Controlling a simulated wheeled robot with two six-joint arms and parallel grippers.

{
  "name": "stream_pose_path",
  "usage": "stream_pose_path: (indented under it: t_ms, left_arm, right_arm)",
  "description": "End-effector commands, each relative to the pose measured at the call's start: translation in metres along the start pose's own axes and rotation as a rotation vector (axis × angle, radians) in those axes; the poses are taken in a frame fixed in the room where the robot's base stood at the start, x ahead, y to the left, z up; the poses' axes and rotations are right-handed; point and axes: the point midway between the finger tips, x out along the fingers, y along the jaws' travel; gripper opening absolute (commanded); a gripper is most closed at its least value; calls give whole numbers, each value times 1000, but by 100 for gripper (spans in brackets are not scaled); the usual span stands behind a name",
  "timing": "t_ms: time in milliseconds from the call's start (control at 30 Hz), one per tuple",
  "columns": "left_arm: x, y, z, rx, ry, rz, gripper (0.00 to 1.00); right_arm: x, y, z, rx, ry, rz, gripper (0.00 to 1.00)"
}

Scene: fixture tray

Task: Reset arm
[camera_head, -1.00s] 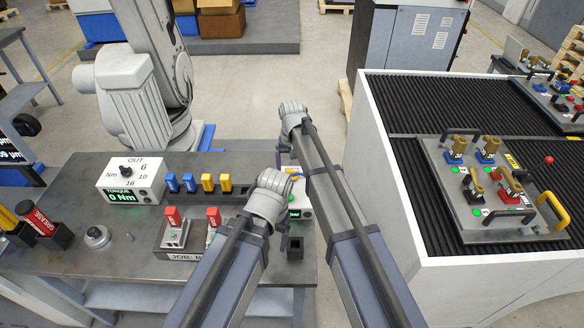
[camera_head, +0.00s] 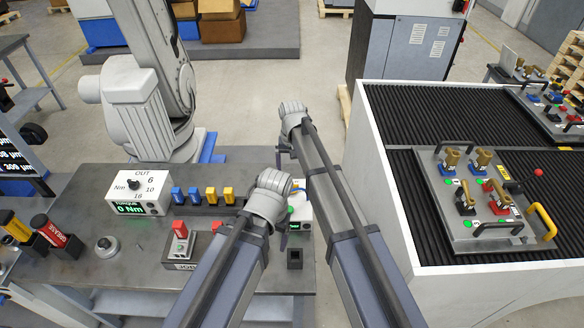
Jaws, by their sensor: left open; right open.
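My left gripper (camera_head: 284,240) hangs below its wrist over the right end of the grey workbench (camera_head: 130,270). It is mostly hidden by its own arm; only a dark finger part shows. My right gripper (camera_head: 279,158) is higher in the picture, near the bench's far right edge, and is also largely hidden by its arm. Both are open, and I see nothing held in either. Both arms reach forward, close side by side. A small dark square holder (camera_head: 294,258) stands on the bench just below the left gripper.
On the bench are a torque box (camera_head: 140,192) reading 0 Nm, blue and yellow pieces in a rack (camera_head: 203,209), a red-topped piece (camera_head: 180,230) and a grease tube (camera_head: 48,229). At right, a white-sided conveyor (camera_head: 378,180) carries a grey fixture tray (camera_head: 450,225). A large white robot arm (camera_head: 140,110) stands behind.

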Motion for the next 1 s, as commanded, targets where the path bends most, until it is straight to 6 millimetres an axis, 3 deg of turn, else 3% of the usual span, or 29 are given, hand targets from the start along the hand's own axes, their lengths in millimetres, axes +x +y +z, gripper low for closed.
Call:
stream_pose_path:
  t_ms: [100, 567, 1000]
  left_arm:
    - [-10, -1, 1, -2, 0, 1, 80]
    - [-6, 0, 0, -2, 0, 1, 80]
    - [32, 3, -2, 5, 0, -1, 80]
  right_arm:
    - [-10, 0, 0, 0, 0, 0, 90]
    - [-6, 0, 0, 0, 0, 0, 90]
    - [32, 0, 0, 0, 0, 0, 90]
